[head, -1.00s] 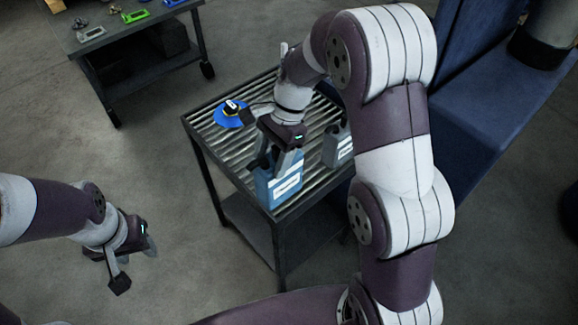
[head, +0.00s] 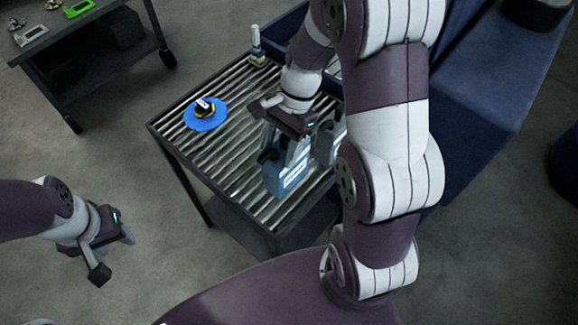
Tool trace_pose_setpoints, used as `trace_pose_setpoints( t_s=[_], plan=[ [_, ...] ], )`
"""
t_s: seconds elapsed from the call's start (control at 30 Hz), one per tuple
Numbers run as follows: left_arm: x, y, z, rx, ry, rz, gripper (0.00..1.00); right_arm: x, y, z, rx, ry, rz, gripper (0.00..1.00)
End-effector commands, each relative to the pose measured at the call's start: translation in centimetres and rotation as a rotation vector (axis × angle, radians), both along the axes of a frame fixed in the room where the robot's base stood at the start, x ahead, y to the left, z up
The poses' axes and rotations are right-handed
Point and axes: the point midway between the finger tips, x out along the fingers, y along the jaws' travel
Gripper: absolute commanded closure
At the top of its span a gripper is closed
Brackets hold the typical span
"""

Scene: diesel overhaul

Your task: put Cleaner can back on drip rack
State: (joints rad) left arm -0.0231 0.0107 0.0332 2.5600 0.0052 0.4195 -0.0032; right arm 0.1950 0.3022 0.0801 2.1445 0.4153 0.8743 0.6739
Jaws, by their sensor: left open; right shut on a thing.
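A blue can (head: 288,181) with a white label, which I take for the Cleaner can, is upright or nearly so over the slatted drip rack (head: 243,205). My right gripper (head: 284,147) points down and is shut on the top of this can. I cannot tell whether the can's base touches the slats. My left gripper (head: 113,256) is open and empty over the floor, left of the rack and apart from it.
A grey can (head: 326,143) stands close to the right of the blue can, partly hidden by my arm. The rack's left front slats are clear. A dark table (head: 75,35) stands at upper left.

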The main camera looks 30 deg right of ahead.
Motion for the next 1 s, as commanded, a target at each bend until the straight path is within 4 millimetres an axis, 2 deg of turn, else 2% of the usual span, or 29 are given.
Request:
trace_pose_setpoints(
  t_s=[0.17,0.47,0.87,0.9,0.93,1.0],
  plan=[
    [0.0,0.0,0.5,0.000,0.000,0.000,0.53,-1.4,-1.3,-0.9,0.000,-0.003,-0.002,1.00],
    [0.0,0.0,0.8,0.000,0.000,0.000,0.53,-1.5,-1.4,-4.9,0.000,-0.002,-0.001,1.00],
    [0.0,0.0,0.5,0.000,0.000,0.000,0.53,-1.5,-1.4,-5.5,-0.001,-0.004,0.001,1.00],
    [0.0,0.0,0.6,0.000,0.000,0.000,0.53,-1.5,-1.4,-5.4,-0.001,-0.003,0.001,0.26],
    [0.0,0.0,0.6,0.000,0.000,0.000,0.53,-1.5,-1.4,-5.4,-0.001,-0.003,0.001,0.16],
    [0.0,0.0,0.6,0.000,0.000,0.000,0.53,-1.5,-1.4,-5.4,-0.001,-0.003,0.000,0.13]
  ],
)
